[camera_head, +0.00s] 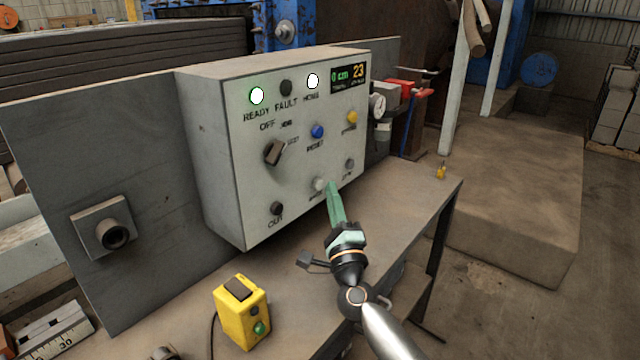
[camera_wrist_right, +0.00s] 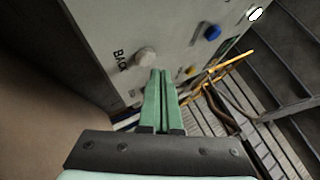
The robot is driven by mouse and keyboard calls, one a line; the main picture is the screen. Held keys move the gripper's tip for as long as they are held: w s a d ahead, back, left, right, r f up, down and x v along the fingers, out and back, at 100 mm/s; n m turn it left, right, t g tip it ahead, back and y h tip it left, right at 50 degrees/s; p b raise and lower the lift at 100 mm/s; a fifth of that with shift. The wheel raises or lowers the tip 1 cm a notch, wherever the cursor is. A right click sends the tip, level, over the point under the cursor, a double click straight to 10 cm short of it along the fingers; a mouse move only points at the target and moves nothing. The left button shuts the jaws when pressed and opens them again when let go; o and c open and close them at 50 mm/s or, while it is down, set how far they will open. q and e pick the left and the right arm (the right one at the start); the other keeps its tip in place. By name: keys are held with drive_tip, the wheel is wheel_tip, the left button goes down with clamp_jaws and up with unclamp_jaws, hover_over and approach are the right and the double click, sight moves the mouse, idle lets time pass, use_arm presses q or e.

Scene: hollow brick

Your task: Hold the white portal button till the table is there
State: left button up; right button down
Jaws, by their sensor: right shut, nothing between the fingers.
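The white button (camera_head: 319,184) sits low on the front of the grey control box (camera_head: 215,150). In the right wrist view the white button (camera_wrist_right: 145,57) has the label BACK beside it. My right gripper (camera_head: 331,185) has its green fingers shut and empty, with the tips just right of the button in the head view. In the right wrist view the fingertips (camera_wrist_right: 161,74) are also close beside the button. I cannot tell whether they touch it. My left gripper is in neither view.
The READY lamp (camera_head: 257,96) is green and the HOME lamp (camera_head: 313,81) white. The display (camera_head: 348,75) reads 0 cm and 23. A black knob (camera_head: 274,152), blue button (camera_head: 317,131) and black button (camera_head: 277,208) are nearby. A yellow box (camera_head: 240,312) stands on the bench.

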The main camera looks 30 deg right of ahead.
drive_tip(key=shift+s+d+p, duration=0.2)
drive_tip(key=shift+s+d, duration=0.15)
drive_tip(key=shift+s, duration=0.4)
drive_tip(key=shift+s+d+p, duration=0.2)
drive_tip(key=shift+s+d, duration=0.1)
drive_tip(key=shift+s, duration=0.5)
drive_tip(key=shift+s+d+p, duration=0.2)
drive_tip(key=shift+s+d, duration=0.15)
drive_tip(key=shift+s, duration=0.4)
